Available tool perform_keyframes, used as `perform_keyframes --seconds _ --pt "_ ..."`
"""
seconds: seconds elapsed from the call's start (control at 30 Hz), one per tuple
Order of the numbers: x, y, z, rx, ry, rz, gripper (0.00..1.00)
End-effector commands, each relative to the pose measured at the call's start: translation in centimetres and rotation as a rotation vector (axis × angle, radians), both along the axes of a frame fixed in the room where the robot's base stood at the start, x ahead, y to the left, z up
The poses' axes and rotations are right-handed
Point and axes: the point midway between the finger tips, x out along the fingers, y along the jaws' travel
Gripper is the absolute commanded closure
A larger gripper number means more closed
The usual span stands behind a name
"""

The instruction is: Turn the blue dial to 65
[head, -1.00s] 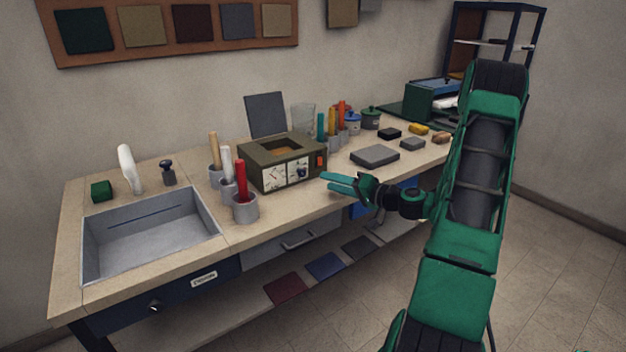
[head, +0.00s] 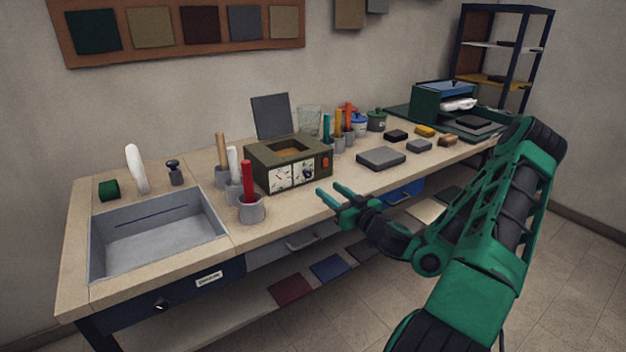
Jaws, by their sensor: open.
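The blue dial (head: 308,174) is a small round knob on the right white panel of an olive box-shaped device (head: 258,156). The device stands on the workbench. A second white panel with a gauge-like face (head: 280,178) sits to the left of the dial. The dial's marks are too small to read. My gripper (head: 328,198) is open and empty, in front of the device, a little below and to the right of the dial. It is apart from the dial, with its green fingers pointing left toward the bench.
A grey cup with a red-handled tool (head: 250,208) stands left of the device front. A grey slab (head: 380,158) lies to the right. An orange switch (head: 325,163) is beside the dial. A sink (head: 160,240) is at the left. The bench front before the device is clear.

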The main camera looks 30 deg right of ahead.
Motion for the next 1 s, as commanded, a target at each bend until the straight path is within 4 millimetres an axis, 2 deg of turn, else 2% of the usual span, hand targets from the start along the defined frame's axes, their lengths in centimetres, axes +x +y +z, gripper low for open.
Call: perform_keyframes --seconds 0.17,0.4,0.6,0.8,1.0 --pt "1.9 0.2 0.1 -0.006 -0.002 0.003 0.58" --pt "6.2 0.4 0.1 -0.007 -0.003 0.003 0.58" --pt "9.1 0.3 0.1 -0.005 -0.002 0.001 0.58" --pt "10.4 0.3 0.1 -0.002 -0.001 -0.001 0.58" --pt "10.6 0.3 0.1 -0.002 0.000 -0.001 0.58"
